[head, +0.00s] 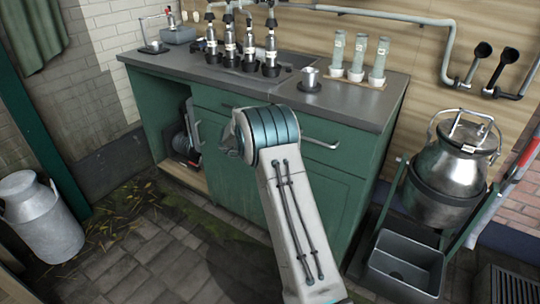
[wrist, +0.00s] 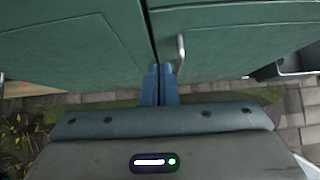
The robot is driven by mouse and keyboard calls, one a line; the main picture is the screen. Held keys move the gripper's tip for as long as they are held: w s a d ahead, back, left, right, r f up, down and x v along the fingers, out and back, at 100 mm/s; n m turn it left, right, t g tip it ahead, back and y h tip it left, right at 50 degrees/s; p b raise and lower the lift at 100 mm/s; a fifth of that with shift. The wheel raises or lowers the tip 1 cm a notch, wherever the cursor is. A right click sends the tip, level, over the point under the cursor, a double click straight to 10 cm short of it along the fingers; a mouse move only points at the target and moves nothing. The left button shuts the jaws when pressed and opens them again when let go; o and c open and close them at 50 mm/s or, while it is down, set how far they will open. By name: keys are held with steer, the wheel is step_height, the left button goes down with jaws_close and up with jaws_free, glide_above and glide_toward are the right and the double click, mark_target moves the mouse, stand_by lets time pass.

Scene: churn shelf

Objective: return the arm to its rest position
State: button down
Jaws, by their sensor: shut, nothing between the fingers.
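My gripper (wrist: 160,72) shows in the wrist view as two blue fingers pressed together, with nothing between them. It points at the green cabinet front, close to the seam between two panels and left of a metal handle (wrist: 180,53). Whether the fingertips touch the panel I cannot tell. In the head view my arm rises from the bottom and bends in front of the green cabinet (head: 325,190); the gripper itself is hidden there behind the arm.
The grey worktop (head: 225,82) carries black-and-silver milking units (head: 270,50), a small metal cup (head: 309,78) and several glass tubes (head: 358,55). The cabinet's left compartment (head: 170,120) is open. A milk can (head: 40,215) stands left; a steel churn (head: 450,175) and grey tub (head: 405,262) stand right.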

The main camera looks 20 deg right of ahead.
steer(key=s+a+r+n+t+y+p, duration=0.1)
steer(key=a+r+n+t+p, duration=0.2)
steer(key=r, duration=0.5)
steer(key=s+a+r+n+t+y+p, duration=0.1)
steer(key=a+r+n, duration=0.1)
steer(key=r+n, duration=0.4)
steer(key=s+a+r+n+t+y+p, duration=0.1)
steer(key=a+r+n+t+p, duration=0.15)
steer(key=r, duration=0.65)
steer(key=s+a+r+n+y+p, duration=0.45)
steer(key=s+a+r+n, duration=0.2)
steer(key=r+n, duration=0.45)
steer(key=s+a+r+n+g+y+p, duration=0.1)
steer(key=s+a+r+n+g+p, duration=0.15)
steer(key=s+n, duration=0.55)
steer(key=s+a+r+n+g+y+p, duration=0.1)
steer(key=s+n+g+y+p, duration=0.15)
steer(key=s+n, duration=0.6)
steer(key=s+d+n+g+h+p, duration=0.2)
steer(key=s+d+n, duration=0.1)
steer(key=s, duration=0.6)
steer(key=s+d+f+n+g+h+p, duration=0.1)
steer(key=s+d+n+g+p, duration=0.1)
steer(key=s, duration=0.8)
steer(key=d+n, duration=0.1)
steer(key=n, duration=0.1)
steer(key=shift+s+f+n+h+p, duration=0.2)
steer(key=shift+n+h+p, duration=0.1)
steer(key=shift+h+p, duration=0.1)
